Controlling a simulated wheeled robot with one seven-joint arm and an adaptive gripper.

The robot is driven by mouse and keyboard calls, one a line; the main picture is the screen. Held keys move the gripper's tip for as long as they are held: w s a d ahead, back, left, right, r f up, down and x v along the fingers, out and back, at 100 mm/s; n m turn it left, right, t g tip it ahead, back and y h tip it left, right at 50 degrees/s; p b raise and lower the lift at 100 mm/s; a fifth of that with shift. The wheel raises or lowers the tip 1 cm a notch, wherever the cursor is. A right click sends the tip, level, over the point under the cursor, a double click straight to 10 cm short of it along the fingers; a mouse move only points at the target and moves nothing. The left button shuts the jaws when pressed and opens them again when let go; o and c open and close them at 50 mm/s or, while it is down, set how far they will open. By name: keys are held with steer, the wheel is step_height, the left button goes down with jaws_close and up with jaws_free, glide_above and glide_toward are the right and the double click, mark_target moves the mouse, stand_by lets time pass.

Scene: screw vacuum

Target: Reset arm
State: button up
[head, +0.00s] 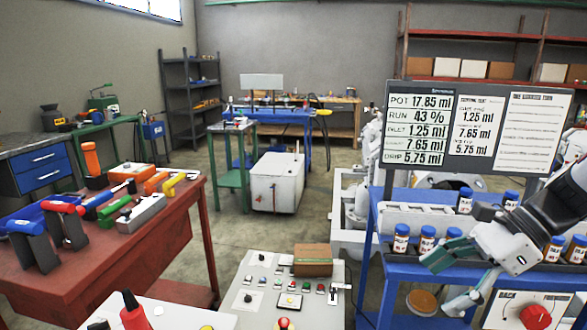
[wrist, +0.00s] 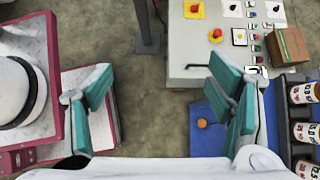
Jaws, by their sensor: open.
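My gripper (head: 447,278) is at the right of the head view, in front of the blue bench. Its teal-padded fingers are spread apart. In the wrist view my gripper (wrist: 163,82) is open, with nothing between the fingers and bare concrete floor below the gap. My arm comes in from the right edge of the head view and hides part of the bench and some bottles.
A display board (head: 470,128) rises behind. A control panel (head: 245,290) carries a brown box (head: 313,260). A red table (head: 150,245) with tools stands left. Floor lies between.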

steer(key=s+a+r+n+g+h, duration=0.1)
steer(key=s+a+r+n+h, duration=0.1)
steer(key=s+a+n, duration=0.35)
steer(key=s+a+r+n+g+h, duration=0.1)
steer(key=s+a+r+n+h, duration=0.1)
steer(key=s+a+n+h, duration=0.3)
steer(key=s+d+f+n+t+h, duration=0.1)
steer(key=s+d+n, duration=0.1)
steer(key=s+n, duration=0.8)
step_height(320, 180, up, 16)
steer(key=t+p, duration=0.3)
steer(key=p, duration=1.1)
steer(key=shift+s+a+r+p, duration=0.15)
steer(key=shift+s+r+p, duration=0.1)
steer(key=shift+p, duration=0.15)
steer(key=shift+w, duration=0.1)
